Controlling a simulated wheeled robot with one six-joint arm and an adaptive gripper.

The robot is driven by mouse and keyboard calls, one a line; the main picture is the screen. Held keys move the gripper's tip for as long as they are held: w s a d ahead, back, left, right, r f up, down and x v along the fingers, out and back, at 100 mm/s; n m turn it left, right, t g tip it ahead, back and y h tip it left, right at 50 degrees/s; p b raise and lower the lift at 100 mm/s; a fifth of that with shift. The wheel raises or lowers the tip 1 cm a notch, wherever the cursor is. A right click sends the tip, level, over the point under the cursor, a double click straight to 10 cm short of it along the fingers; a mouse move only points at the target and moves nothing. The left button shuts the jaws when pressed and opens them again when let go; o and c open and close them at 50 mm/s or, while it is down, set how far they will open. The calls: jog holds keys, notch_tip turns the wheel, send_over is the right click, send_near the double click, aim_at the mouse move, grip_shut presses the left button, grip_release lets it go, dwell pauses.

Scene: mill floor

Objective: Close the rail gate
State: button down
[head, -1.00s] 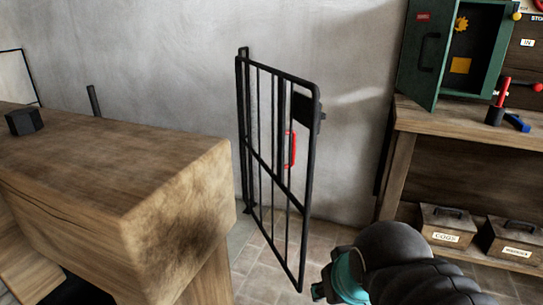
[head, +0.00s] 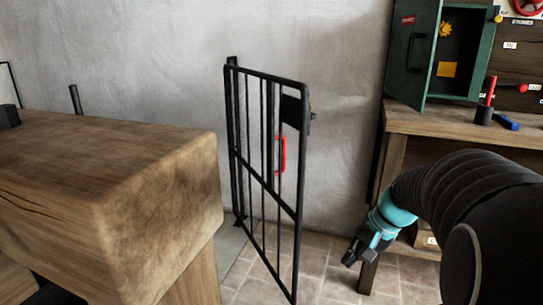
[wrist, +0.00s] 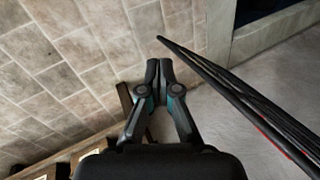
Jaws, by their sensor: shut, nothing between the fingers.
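The rail gate (head: 296,200) is a black metal barred frame with a red handle (head: 280,155) and a dark latch plate near its top right. It stands swung out from its post (head: 233,150) by the grey wall. My gripper (head: 348,261) is shut and empty, low and to the right of the gate, apart from it. In the wrist view my gripper (wrist: 159,66) has its fingertips together over the tiled floor. The gate (wrist: 235,85) runs slanting to the right of the fingers there, with a bit of red along it.
A thick wooden table (head: 110,180) fills the left. A wooden workbench (head: 440,123) stands at the right, bearing an open green cabinet (head: 414,55), a red-handled tool and a blue item. Tiled floor (head: 325,270) is clear between gate and workbench.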

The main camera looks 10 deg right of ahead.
jog(key=w+d+r+m+t+y+b, duration=0.25)
jog(key=w+d+t+y, duration=0.25)
jog(key=w+d, duration=0.7)
jog(key=w+r+t+y, duration=0.2)
jog(key=w+r+t, duration=0.1)
jog(key=w+r, duration=0.35)
notch_tip(320, 180, up, 8)
jog(key=a+n+y, duration=0.1)
jog(key=n+y, duration=0.1)
jog(key=y, duration=0.1)
jog(key=w+a+p, duration=0.1)
jog(key=w+a, duration=0.4)
jog(key=a, duration=0.7)
jog(key=shift+w+f+t, duration=0.2)
jog(key=shift+f+t, duration=0.05)
jog(key=shift+t, duration=0.15)
jog(key=shift+n, duration=0.25)
